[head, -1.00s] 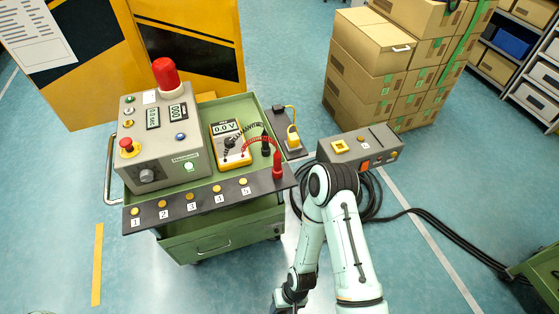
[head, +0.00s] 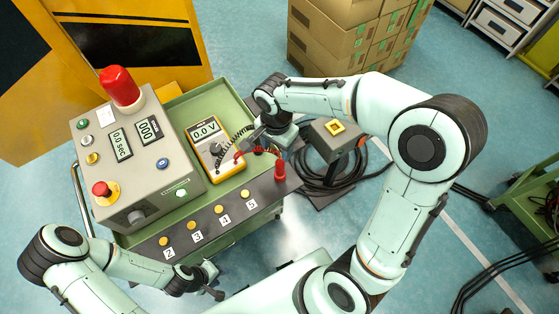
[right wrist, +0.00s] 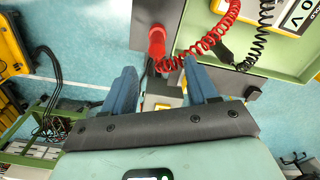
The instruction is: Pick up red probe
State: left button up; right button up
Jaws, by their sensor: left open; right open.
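The red probe (head: 279,170) stands upright at the right end of the cart's dark front strip, joined to a coiled red cable. In the right wrist view the red probe (right wrist: 157,42) shows just past my open blue fingertips, about midway between them and not held. My right gripper (right wrist: 160,68) is empty; in the head view my right gripper (head: 254,144) is above the cart's right side, just behind and left of the probe, partly hidden by its wrist. My left gripper (head: 217,287) is open and low in front of the cart.
The yellow multimeter (head: 212,148) reads 0.0 V, with its coiled black cable (right wrist: 258,40) close to my right gripper. A grey control box (head: 145,165) with a red beacon fills the cart's left. Cables lie on the floor at right; cardboard boxes (head: 335,40) stand behind.

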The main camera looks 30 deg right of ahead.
aim_at(280, 162)
notch_tip(280, 162, down, 6)
jog(key=shift+s+f, duration=0.1)
jog(key=shift+f, duration=0.1)
jog(key=f, duration=0.2)
jog(key=d+f, duration=0.1)
jog(key=f, duration=0.1)
jog(key=shift+f, duration=0.65)
grip_shut()
